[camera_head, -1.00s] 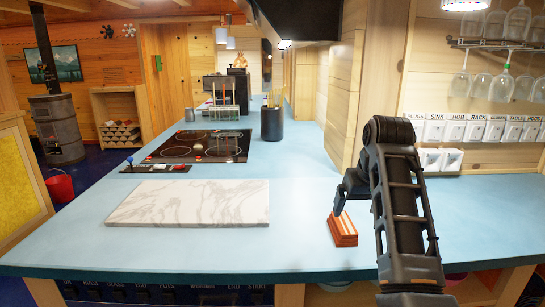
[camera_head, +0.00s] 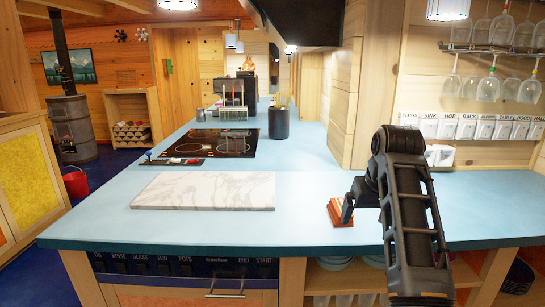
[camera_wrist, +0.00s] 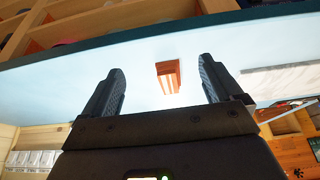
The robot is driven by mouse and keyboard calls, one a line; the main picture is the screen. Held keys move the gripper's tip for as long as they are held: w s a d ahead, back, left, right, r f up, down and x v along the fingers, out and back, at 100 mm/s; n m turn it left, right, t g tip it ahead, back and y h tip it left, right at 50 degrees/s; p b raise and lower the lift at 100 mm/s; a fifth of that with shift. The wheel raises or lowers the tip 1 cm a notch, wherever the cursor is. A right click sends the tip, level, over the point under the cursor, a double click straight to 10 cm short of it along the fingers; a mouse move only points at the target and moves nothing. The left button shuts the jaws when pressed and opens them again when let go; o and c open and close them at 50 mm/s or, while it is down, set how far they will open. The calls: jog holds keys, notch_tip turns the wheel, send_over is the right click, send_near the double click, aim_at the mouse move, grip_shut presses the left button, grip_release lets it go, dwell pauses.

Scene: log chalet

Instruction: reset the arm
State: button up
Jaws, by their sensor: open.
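My gripper (camera_wrist: 162,85) is open, with its two fingers wide apart and nothing between them in the wrist view. In the head view my gripper (camera_head: 347,207) is above the blue counter (camera_head: 310,230), on the right side, partly hidden by my arm. An orange-red striped block (camera_wrist: 169,76) lies on the counter beyond the fingertips and apart from them. In the head view the block (camera_head: 338,214) is just beside my gripper, which covers part of it.
A white marble board (camera_head: 205,190) lies left on the counter, with a black cooktop (camera_head: 208,144) behind it. A dark utensil holder (camera_head: 278,123) stands near the wooden wall. Glasses (camera_head: 490,85) hang at upper right. The counter between board and block is clear.

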jog(key=s+d+f+t+h, duration=0.15)
jog(key=s+f, duration=0.25)
jog(key=f, duration=0.4)
jog(key=s+d+f+t, duration=0.1)
jog(key=s+d+f, duration=0.1)
jog(key=s+f, duration=0.35)
jog(key=s+d+f+t, duration=0.2)
jog(key=s+f, duration=0.9)
jog(key=s, duration=0.3)
jog(key=s+a+r+n+t, duration=0.1)
jog(key=s+r+t, duration=0.1)
jog(key=s, duration=0.8)
jog(key=s+a+r+t, duration=0.1)
jog(key=s+a+r, duration=0.1)
jog(key=s, duration=0.8)
jog(key=s+a+r+m+t+y, duration=0.1)
jog(key=s+a+r+t, duration=0.1)
jog(key=s+r, duration=1.1)
jog(key=shift+a+r+t, duration=0.15)
jog(key=shift+a+t, duration=0.15)
jog(key=shift+t, duration=0.05)
jog(key=shift+s+y, duration=0.1)
jog(key=shift+y, duration=0.15)
